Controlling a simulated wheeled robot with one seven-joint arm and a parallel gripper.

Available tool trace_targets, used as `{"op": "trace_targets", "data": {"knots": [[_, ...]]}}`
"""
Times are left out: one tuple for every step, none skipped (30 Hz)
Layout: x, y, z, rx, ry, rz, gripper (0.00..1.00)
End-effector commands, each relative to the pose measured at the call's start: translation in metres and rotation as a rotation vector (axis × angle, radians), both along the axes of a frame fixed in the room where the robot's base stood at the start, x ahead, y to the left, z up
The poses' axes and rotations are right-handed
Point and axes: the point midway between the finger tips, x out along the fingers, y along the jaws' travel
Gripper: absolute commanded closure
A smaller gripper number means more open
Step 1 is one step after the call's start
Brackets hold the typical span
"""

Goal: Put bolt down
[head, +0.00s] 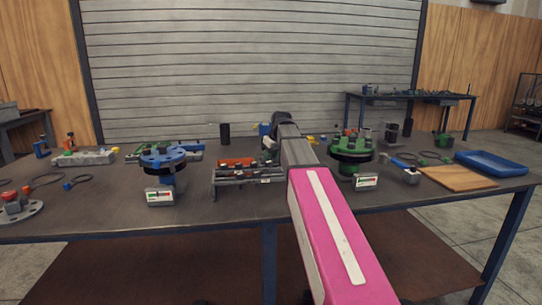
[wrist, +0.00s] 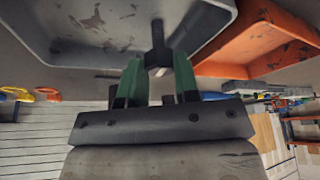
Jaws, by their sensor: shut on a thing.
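My gripper (wrist: 157,80) has green fingers, which are shut on a dark bolt (wrist: 157,45). The bolt's shank points away from the gripper, toward a grey tray (wrist: 90,55) in the wrist view. Its tip appears close to the tray's edge, but I cannot tell whether it touches. An orange tray (wrist: 265,35) lies to the right of the grey one in the wrist view. In the head view my own arm hides the gripper and the bolt.
The workbench (head: 110,200) holds a blue flanged pipe (head: 162,158) left of my arm and a green flanged pipe (head: 352,150) right of it. A rack with red parts (head: 237,163) stands between them. A blue tray (head: 490,162) and wooden board (head: 458,179) lie at right.

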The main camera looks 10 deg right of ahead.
Motion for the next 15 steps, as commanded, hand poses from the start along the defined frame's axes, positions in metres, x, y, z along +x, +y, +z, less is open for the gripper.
{"op": "trace_targets", "data": {"knots": [[0.0002,0.0001,0.0005,0.000,-0.001,0.000,0.98],[0.0002,0.0001,0.0007,0.000,-0.001,0.000,0.98],[0.0003,0.0000,0.0007,0.000,-0.001,0.000,0.98],[0.0003,0.0002,0.0008,0.000,-0.001,0.000,0.98],[0.0002,0.0001,0.0007,0.000,-0.001,0.000,0.98],[0.0002,0.0001,0.0003,0.000,-0.001,0.000,0.98],[0.0002,0.0001,-0.0005,0.000,0.000,0.000,0.98],[0.0001,0.0002,-0.0012,0.000,0.000,0.000,0.98],[0.0002,0.0001,-0.0023,0.000,0.000,0.000,0.98],[0.0001,0.0001,-0.0019,0.000,0.000,0.000,0.61],[0.0002,0.0001,-0.0018,0.000,0.000,0.000,0.51],[0.0002,0.0001,-0.0018,0.000,0.000,0.001,0.45],[0.0002,0.0001,-0.0018,0.000,0.000,0.001,0.45],[0.0001,0.0001,-0.0017,0.000,0.000,0.001,0.45],[0.0001,0.0002,-0.0017,0.000,0.000,0.000,0.45]]}}
